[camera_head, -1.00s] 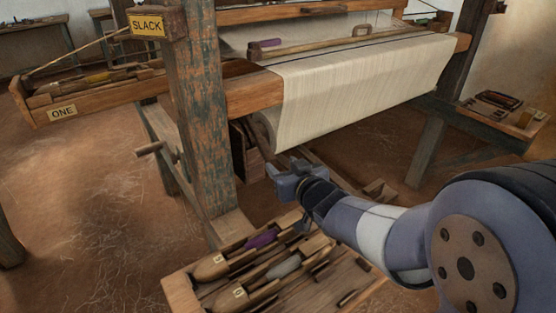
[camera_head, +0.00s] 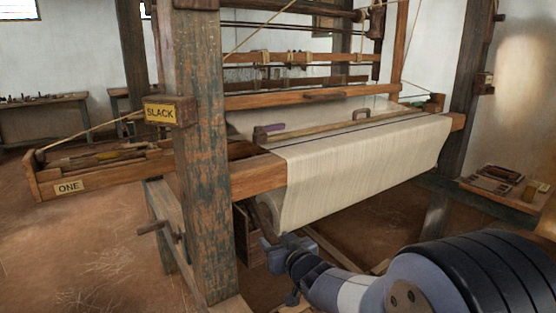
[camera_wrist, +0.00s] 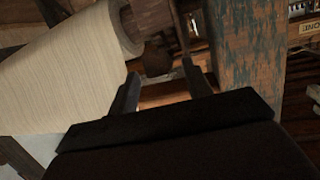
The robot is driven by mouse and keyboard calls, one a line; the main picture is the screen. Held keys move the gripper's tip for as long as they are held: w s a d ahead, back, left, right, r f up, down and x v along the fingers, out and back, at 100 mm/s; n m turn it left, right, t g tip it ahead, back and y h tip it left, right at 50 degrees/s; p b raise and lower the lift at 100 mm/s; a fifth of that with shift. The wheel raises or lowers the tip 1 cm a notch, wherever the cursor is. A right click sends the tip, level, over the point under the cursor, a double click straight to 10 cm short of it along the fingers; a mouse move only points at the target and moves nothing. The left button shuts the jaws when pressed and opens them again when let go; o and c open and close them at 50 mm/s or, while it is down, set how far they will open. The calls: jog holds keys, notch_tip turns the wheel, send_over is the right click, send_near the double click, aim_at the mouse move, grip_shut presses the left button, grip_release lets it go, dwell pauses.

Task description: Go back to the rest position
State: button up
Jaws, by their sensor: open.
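My gripper (camera_head: 284,246) is in front of the loom, just below the cloth roll, right of the thick front post. In the wrist view its two fingers (camera_wrist: 160,88) stand apart with nothing between them. The cream cloth (camera_head: 360,150) hangs over the loom's front beam and is rolled beneath it; it also shows in the wrist view (camera_wrist: 65,75). The worn blue-green post (camera_head: 205,160) stands left of my gripper, and right of the fingers in the wrist view (camera_wrist: 245,50).
A box tray labelled ONE (camera_head: 110,178) juts out left of the post, under the SLACK block (camera_head: 170,112). A wooden peg (camera_head: 152,228) sticks out low on the frame. A small bench with tools (camera_head: 500,192) stands at right. The floor at left is clear.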

aim_at(270, 236)
jog(key=x, duration=0.4)
jog(key=shift+w+f, duration=0.1)
jog(key=shift+f+b, duration=0.25)
jog(key=shift+b, duration=0.3)
jog(key=shift+r, duration=0.2)
